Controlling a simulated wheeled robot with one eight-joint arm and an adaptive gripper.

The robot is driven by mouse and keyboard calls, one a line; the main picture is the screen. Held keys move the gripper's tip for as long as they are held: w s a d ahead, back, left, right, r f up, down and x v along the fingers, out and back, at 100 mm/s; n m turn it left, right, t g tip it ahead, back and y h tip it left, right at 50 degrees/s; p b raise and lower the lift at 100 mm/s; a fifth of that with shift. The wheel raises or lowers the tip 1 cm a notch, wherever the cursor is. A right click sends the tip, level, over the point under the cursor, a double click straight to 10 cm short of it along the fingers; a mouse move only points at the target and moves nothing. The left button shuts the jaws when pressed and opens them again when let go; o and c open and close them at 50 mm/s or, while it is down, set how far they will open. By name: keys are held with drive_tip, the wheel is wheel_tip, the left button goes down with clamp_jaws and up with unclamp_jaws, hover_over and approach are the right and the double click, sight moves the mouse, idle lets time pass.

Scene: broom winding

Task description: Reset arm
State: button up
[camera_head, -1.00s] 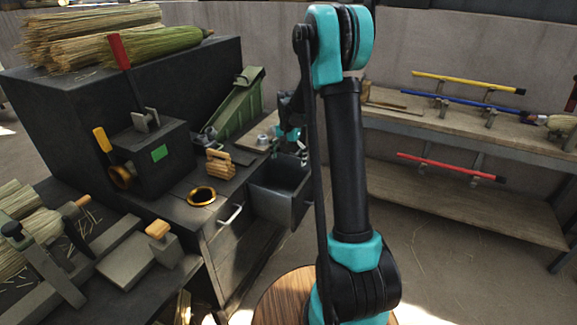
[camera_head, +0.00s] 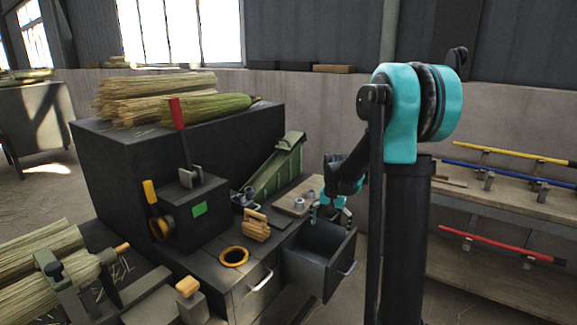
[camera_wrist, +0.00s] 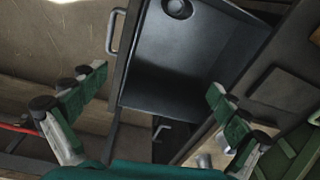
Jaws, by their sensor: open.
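My arm stands upright at the right of the head view. My gripper (camera_head: 331,213) is at its end, just above the open drawer (camera_head: 318,262) of the dark workbench. In the wrist view my gripper (camera_wrist: 160,100) has its two fingers spread wide, with nothing between them. The open drawer (camera_wrist: 185,85) lies below it there. A small round dark piece (camera_wrist: 177,8) is inside the drawer at the top of the wrist view.
A yellow ring (camera_head: 233,256), a wooden clamp-like block (camera_head: 255,226) and a green sloped chute (camera_head: 277,170) are on the bench. Straw bundles (camera_head: 155,97) lie on the dark box. Shelves with a yellow handle (camera_head: 515,152), a blue one and a red handle (camera_head: 500,245) stand at right.

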drive_tip(key=s+f+n+t, duration=0.1)
drive_tip(key=s+n, duration=0.1)
drive_tip(key=s, duration=1.1)
drive_tip(key=s+d+f+n+t, duration=0.1)
drive_tip(key=s+f+n+t, duration=0.1)
drive_tip(key=s, duration=1.1)
drive_tip(key=shift+s+d+n, duration=0.15)
drive_tip(key=shift+s+n, duration=0.05)
drive_tip(key=shift+n, duration=0.6)
drive_tip(key=shift+d, duration=0.1)
